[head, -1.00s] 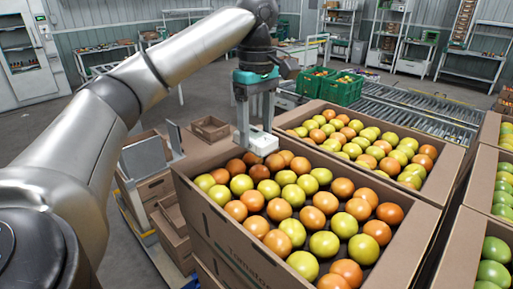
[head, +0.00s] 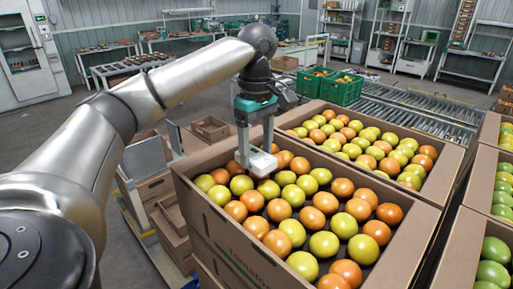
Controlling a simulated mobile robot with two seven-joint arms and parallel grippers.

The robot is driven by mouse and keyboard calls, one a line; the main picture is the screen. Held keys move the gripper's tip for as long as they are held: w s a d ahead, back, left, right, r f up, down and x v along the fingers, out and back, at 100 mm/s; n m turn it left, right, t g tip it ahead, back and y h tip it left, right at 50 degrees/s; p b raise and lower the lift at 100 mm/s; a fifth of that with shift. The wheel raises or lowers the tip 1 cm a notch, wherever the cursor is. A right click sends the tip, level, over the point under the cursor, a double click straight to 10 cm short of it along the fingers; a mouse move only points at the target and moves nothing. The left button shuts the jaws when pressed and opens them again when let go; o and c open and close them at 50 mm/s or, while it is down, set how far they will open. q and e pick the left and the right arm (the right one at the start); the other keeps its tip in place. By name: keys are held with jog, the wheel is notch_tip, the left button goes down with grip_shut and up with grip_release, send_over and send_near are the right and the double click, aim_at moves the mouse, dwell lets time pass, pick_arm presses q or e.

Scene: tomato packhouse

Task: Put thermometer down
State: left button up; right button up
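My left gripper (head: 256,158) points down over the far left corner of the near tomato box. A small white device, which looks like the thermometer (head: 262,164), is between its fingertips. The thermometer is just above or touching the tomatoes there; I cannot tell which. The near cardboard box (head: 213,228) is filled with orange and yellow-green tomatoes (head: 294,231). My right gripper is not in view.
A second box of tomatoes (head: 441,183) stands right behind the near one. More boxes line the right edge (head: 460,240). Green crates (head: 343,93) and a roller conveyor (head: 420,112) are further back. A small empty brown box (head: 210,129) lies at left.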

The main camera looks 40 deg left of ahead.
aim_at(257, 155)
pick_arm(q)
jog(key=o, duration=0.4)
notch_tip(257, 155, up, 12)
dwell(1.2)
dwell(0.5)
